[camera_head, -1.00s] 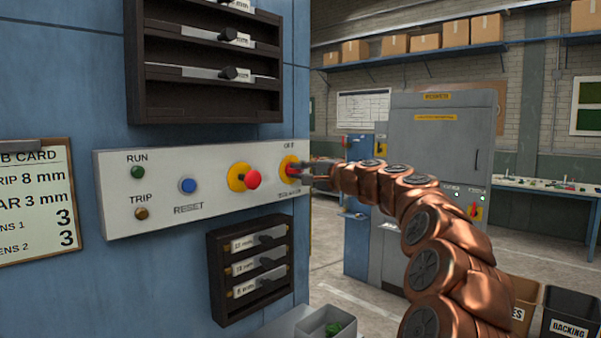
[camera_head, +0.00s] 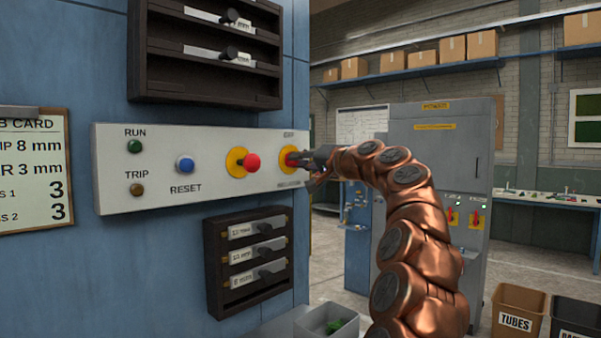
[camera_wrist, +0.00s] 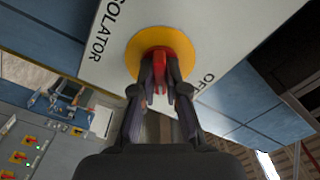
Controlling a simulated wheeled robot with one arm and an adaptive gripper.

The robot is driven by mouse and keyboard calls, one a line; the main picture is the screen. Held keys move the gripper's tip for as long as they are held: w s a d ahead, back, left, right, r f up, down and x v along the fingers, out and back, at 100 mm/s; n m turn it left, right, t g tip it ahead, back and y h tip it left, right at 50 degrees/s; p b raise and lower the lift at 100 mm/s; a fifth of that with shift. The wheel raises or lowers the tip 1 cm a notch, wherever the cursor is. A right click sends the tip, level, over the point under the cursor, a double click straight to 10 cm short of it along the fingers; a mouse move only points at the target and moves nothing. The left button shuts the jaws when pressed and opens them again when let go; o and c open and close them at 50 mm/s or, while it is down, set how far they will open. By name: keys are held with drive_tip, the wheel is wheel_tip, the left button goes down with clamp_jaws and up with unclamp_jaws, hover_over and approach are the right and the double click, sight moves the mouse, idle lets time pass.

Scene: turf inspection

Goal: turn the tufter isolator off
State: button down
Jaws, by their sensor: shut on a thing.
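The tufter isolator (camera_head: 290,158) is a red rotary handle on a yellow round plate at the right end of the white control panel (camera_head: 215,180). My gripper (camera_head: 304,159) reaches it from the right. In the wrist view the red handle (camera_wrist: 159,65) sits between the two dark fingers of my gripper (camera_wrist: 160,88), which are shut on it. The yellow plate (camera_wrist: 137,50) shows around it, with the words ISOLATOR and OFF on the panel. The fingers hide part of the handle, and I cannot tell its exact setting in the head view.
Left of the isolator are a red emergency button (camera_head: 251,163) on yellow, a blue RESET button (camera_head: 185,165) and the RUN and TRIP lamps. A dark rack (camera_head: 250,258) hangs below the panel. A grey cabinet (camera_head: 433,160) stands behind my arm.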

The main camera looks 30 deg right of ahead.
drive_tip(key=n+b, duration=0.1)
drive_tip(key=n, duration=0.9)
drive_tip(key=shift+n, duration=0.3)
idle(0.4)
drive_tip(key=c, duration=1.2)
unclamp_jaws()
drive_tip(key=v, duration=1.2)
